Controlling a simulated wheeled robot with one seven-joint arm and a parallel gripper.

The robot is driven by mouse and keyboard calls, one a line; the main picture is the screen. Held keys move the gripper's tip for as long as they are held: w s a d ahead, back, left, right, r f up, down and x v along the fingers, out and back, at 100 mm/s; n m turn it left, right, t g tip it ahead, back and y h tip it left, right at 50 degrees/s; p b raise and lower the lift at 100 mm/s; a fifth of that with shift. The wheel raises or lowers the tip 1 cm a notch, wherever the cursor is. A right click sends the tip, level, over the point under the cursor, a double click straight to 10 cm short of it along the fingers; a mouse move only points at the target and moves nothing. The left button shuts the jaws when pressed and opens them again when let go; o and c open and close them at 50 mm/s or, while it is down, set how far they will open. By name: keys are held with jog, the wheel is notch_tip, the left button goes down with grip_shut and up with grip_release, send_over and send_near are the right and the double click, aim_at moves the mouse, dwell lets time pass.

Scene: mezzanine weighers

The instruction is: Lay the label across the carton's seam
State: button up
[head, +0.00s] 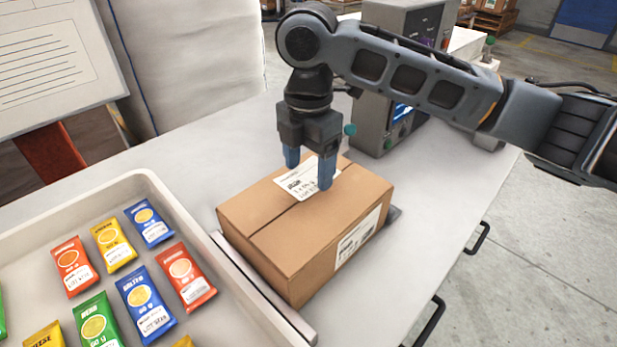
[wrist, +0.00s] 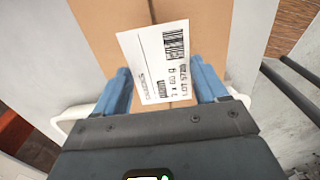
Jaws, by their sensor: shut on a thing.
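The brown carton (head: 290,230) stands on the white bench, with a seam running along its top. My gripper (head: 309,170) points down over the far part of the carton's top, its blue fingers on either side of the white printed label (head: 295,183). In the wrist view the label (wrist: 158,60) sits between the fingers, slightly turned, and overlaps the line of the seam. The seam shows above and below it on the carton (wrist: 105,28). My gripper is shut on the label. I cannot tell whether the label touches the cardboard.
A cream tray (head: 150,180) with several coloured snack packets is at the left. A metal bar (head: 262,288) lies between tray and carton. A grey machine (head: 385,120) stands behind the carton at the right. A printed board (head: 50,65) is at the upper left.

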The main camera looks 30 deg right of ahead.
aim_at(309, 176)
jog(key=shift+f+p, duration=0.4)
jog(key=shift+f, duration=1.6)
jog(key=shift+f, duration=0.1)
jog(key=o, duration=1)
notch_tip(309, 176, up, 12)
jog(key=b, duration=0.1)
jog(key=shift+b, duration=0.4)
